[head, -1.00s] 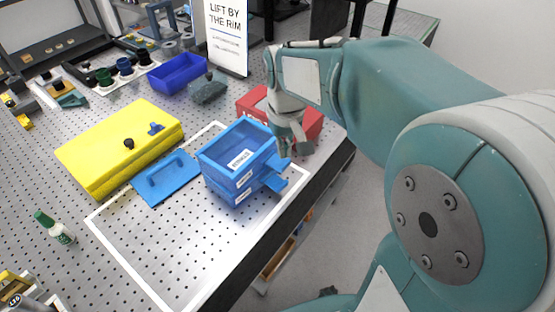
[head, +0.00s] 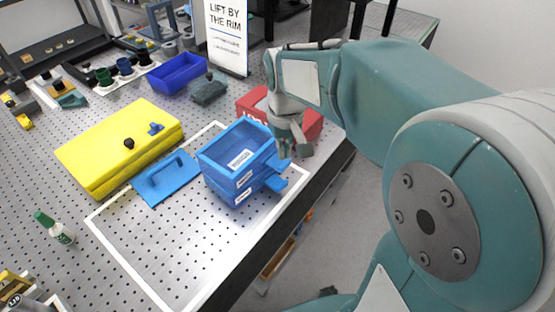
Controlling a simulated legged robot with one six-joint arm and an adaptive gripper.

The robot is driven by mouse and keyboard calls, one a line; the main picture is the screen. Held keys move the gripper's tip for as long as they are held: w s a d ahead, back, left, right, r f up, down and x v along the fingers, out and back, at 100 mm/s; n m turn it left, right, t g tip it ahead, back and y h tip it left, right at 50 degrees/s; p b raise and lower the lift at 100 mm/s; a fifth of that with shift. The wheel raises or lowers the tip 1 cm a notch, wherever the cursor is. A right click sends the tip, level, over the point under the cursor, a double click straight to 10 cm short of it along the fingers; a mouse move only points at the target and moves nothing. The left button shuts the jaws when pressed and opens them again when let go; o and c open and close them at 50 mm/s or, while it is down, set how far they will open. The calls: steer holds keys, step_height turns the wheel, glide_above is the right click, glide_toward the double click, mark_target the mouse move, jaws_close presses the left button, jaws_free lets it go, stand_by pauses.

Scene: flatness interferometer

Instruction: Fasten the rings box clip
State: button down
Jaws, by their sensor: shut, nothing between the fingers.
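A stack of blue boxes (head: 218,180) with white labels stands inside the white outline on the perforated table. The top box is open and empty. A blue tab, perhaps a clip (head: 276,182), sticks out from the right side of the stack; I cannot tell whether it is fastened. The label text is too small to read, so I cannot tell which box is the rings box. My gripper (head: 293,152) is shut and empty, pointing down just right of the top box's right wall. I cannot tell whether it touches the box. A blue lid with a handle (head: 166,182) lies left of the stack.
A red box (head: 252,102) stands behind my gripper. A yellow case (head: 100,150) lies to the left, and a dark blue bin (head: 178,74) and grey block (head: 208,91) stand behind. The outline's front area is clear.

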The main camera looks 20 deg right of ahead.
mark_target(284, 163)
steer(key=shift+f, duration=2.55)
steer(key=shift+r, duration=4.05)
steer(key=shift+s, duration=0.1)
steer(key=s+r+m+t, duration=0.1)
steer(key=s+t, duration=0.4)
steer(key=s, duration=0.9)
steer(key=shift+r+t, duration=0.25)
steer(key=shift+t, duration=0.05)
